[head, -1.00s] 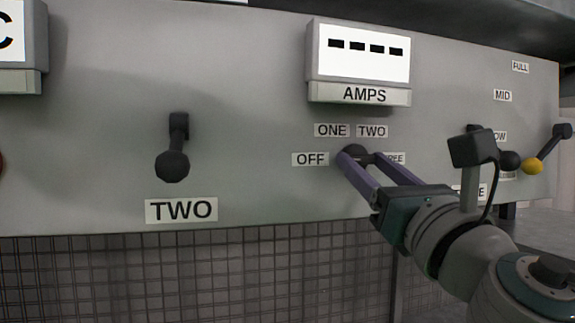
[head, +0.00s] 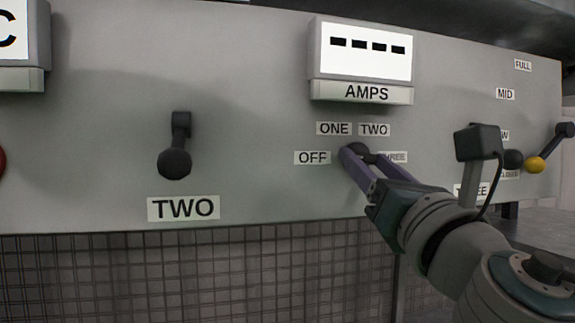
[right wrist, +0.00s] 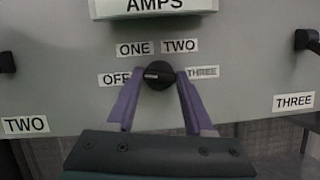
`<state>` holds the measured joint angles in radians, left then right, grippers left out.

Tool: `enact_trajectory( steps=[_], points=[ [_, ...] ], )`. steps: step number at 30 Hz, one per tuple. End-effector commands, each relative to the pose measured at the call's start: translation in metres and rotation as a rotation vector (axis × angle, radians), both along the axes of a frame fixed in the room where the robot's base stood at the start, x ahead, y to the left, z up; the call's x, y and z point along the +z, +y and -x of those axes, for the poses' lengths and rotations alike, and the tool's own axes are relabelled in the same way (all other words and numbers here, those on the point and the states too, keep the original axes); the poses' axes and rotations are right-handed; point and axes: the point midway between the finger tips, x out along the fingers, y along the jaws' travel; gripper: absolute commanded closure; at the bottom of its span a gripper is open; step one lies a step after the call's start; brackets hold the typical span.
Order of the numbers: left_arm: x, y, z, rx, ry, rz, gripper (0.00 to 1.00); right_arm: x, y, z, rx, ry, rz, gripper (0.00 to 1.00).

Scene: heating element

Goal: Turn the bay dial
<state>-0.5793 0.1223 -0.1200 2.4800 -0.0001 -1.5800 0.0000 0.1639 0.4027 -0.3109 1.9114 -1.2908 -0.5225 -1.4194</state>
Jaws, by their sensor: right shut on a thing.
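The bay dial (right wrist: 158,75) is a round black knob on the grey panel, below the AMPS display. In the right wrist view its pale pointer mark lies nearly level, towards the OFF label (right wrist: 114,79). My right gripper (right wrist: 160,76) has its purple fingers on either side of the dial, shut on it. In the head view, the dial (head: 359,149) shows between the fingertips of my right gripper (head: 359,154) and is partly hidden by them. The labels ONE (right wrist: 134,48), TWO (right wrist: 180,46) and THREE (right wrist: 203,72) surround it. My left gripper is not in view.
The AMPS display box (head: 360,55) juts out above the dial. A black lever (head: 175,150) over a TWO label stands to the left. Further levers, one with a yellow knob (head: 535,165), stand to the right. Dark mesh (head: 180,280) lies below the panel.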

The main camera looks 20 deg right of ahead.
Motion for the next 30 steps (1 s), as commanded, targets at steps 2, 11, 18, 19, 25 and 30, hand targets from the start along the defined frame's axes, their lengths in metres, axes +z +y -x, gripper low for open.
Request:
enact_trajectory(
  steps=[2,11,18,19,25,30],
  points=[
    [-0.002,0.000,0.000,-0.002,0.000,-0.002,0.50,0.000,0.001,0.000,0.000,-0.005,-0.069,1.00],
    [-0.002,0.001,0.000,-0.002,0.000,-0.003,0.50,0.001,0.003,0.000,0.001,-0.021,-0.352,1.00],
    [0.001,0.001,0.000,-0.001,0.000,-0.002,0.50,0.003,0.004,0.000,0.000,-0.034,-0.567,1.00],
    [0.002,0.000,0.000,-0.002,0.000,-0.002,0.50,0.004,0.004,0.000,0.000,-0.036,-0.591,1.00],
    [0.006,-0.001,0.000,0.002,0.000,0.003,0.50,0.004,0.005,0.000,0.001,-0.043,-0.731,1.00],
    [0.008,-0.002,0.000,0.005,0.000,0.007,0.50,0.005,0.005,0.000,0.000,-0.048,-0.815,1.00]
  ],
)
